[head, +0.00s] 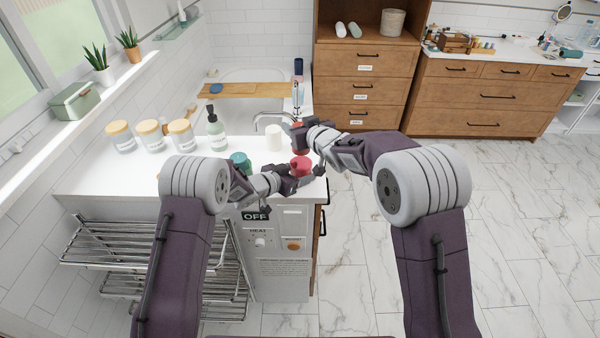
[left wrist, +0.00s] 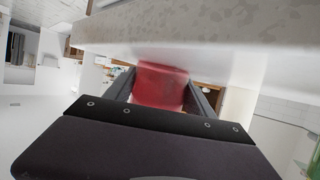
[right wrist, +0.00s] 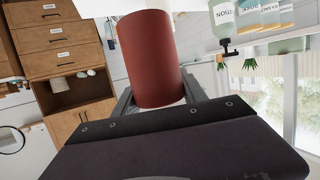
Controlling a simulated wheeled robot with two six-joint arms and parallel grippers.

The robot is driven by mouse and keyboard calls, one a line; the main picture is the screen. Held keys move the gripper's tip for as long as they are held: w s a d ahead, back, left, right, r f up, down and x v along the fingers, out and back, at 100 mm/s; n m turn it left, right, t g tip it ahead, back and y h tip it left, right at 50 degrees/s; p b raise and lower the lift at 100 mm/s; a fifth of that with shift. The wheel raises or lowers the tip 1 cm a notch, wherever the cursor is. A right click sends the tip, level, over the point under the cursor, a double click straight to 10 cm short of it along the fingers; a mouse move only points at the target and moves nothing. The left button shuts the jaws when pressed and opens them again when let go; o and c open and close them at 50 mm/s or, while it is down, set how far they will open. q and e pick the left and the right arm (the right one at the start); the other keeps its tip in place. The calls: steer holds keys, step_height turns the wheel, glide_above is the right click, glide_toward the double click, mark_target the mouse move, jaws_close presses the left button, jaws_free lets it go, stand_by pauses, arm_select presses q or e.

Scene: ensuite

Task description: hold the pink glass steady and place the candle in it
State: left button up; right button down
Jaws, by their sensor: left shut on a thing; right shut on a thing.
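The pink glass (head: 300,167) is near the right edge of the white counter. My left gripper (head: 297,180) is shut on it, and the left wrist view shows the glass (left wrist: 160,86) between the two fingers. My right gripper (head: 306,140) is shut on the candle (head: 297,140), a dark red cylinder. The right wrist view shows the candle (right wrist: 150,58) held between the fingers. In the head view the candle is just above the glass in the picture, apart from it. The glass's opening is not clearly visible.
A white cylinder (head: 273,137) stands left of the candle. A teal item (head: 240,161) sits beside my left forearm. A green pump bottle (head: 216,131) and several lidded jars (head: 181,135) stand at the back left. A faucet (head: 270,118) is behind.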

steer(key=shift+f, duration=2.9)
steer(key=c, duration=0.6)
jaws_free()
steer(key=shift+o, duration=0.2)
steer(key=v, duration=1.2)
arm_select(q)
steer(key=o, duration=1.5)
steer(key=shift+o, duration=0.2)
